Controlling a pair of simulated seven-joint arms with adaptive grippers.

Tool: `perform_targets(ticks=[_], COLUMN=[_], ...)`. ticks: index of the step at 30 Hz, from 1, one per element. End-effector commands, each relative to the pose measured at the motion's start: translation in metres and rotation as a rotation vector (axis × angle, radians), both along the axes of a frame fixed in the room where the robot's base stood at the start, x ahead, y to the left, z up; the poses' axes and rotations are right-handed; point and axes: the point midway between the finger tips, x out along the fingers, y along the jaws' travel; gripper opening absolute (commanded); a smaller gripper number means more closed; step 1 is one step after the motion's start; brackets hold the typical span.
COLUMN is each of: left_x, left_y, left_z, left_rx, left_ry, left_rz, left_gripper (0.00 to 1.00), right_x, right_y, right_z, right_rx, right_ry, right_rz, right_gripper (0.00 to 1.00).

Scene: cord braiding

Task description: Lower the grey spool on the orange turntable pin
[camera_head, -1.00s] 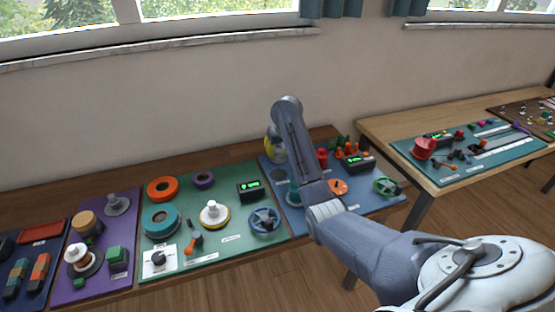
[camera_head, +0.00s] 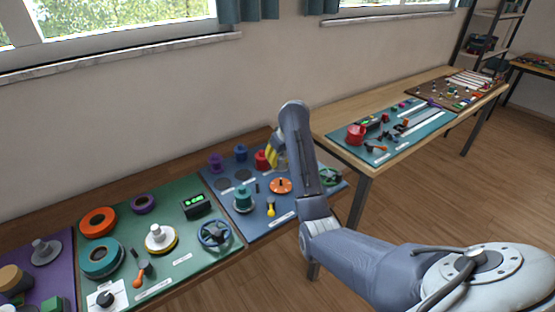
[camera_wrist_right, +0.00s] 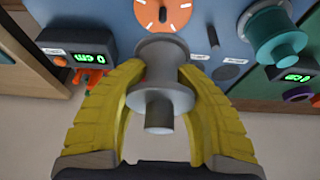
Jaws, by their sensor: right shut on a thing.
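The grey spool (camera_wrist_right: 160,98) is between the yellow fingers of my right gripper (camera_wrist_right: 161,105) in the right wrist view, and the fingers are shut on it. The orange turntable (camera_wrist_right: 162,12) shows at the top of that view, partly cut off, just beyond the spool. In the head view the orange turntable (camera_head: 280,186) lies on the blue mat, and my right gripper (camera_head: 272,152) is above and behind it, largely hidden by my arm. I cannot make out the spool well in the head view. My left gripper is not in view.
A teal spool (camera_head: 243,197) stands left of the turntable on the blue mat (camera_head: 262,222). Purple, blue and red spools (camera_head: 262,160) stand at the back.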

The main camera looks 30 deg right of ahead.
Motion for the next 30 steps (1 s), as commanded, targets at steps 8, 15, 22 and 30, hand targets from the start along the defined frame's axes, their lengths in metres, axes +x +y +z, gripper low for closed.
perform_targets(ticks=[8,15,22,30], left_x=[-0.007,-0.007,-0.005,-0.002], left_y=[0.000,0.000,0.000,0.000], left_z=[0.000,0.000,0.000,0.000], left_rx=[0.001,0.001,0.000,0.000], left_ry=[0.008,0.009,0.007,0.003], left_rz=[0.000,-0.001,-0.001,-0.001], left_gripper=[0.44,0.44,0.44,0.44], right_x=[-0.003,-0.003,-0.003,-0.002], right_y=[-0.002,-0.002,-0.002,-0.002], right_z=[-0.018,-0.037,-0.048,-0.050], right_rx=[-0.001,0.000,-0.001,-0.001], right_ry=[0.005,0.005,0.004,0.003], right_rz=[0.023,0.024,0.023,0.023], right_gripper=[0.00,0.00,0.00,0.00])
